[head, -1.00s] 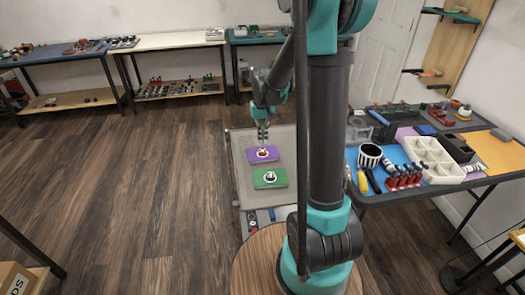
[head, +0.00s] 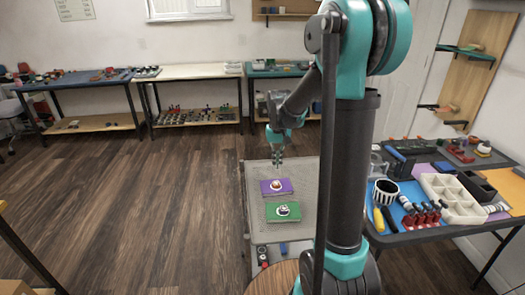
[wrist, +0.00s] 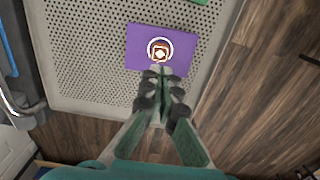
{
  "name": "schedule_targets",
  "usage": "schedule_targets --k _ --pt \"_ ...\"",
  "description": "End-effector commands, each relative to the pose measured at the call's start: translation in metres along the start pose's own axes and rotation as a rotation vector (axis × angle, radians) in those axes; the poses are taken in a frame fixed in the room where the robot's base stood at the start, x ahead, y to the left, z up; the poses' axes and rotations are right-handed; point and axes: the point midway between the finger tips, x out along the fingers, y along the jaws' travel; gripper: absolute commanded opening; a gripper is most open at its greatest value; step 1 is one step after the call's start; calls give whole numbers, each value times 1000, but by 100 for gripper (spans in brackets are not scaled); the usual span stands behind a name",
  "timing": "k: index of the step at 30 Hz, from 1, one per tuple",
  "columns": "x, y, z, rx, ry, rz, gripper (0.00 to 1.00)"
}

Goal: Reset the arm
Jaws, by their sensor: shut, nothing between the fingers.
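My gripper (head: 278,162) hangs at the end of my bent teal and dark grey arm, above the far part of a grey perforated tray (head: 306,185). In the wrist view my gripper (wrist: 162,73) is shut and empty, its fingertips in line with the lower edge of a purple board (wrist: 139,40). The purple board also shows in the head view (head: 268,188), lying on the tray with a round part on it. A green board (head: 275,215) with a round part lies nearer to me on the tray.
A table (head: 425,234) at right holds a white compartment tray (head: 451,196), a striped cup (head: 385,192) and several red-handled tools. Long benches (head: 203,75) line the back wall. The wooden floor (head: 150,205) at left is clear.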

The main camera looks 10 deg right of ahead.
Motion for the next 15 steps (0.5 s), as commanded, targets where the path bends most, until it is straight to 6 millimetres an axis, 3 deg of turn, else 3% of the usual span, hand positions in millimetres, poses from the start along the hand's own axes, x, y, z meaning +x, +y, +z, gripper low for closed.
schedule_targets --k 5,15 --pt "-1 5 20 1 28 -2 0" --pt "11 27 123 3 197 -10 0"
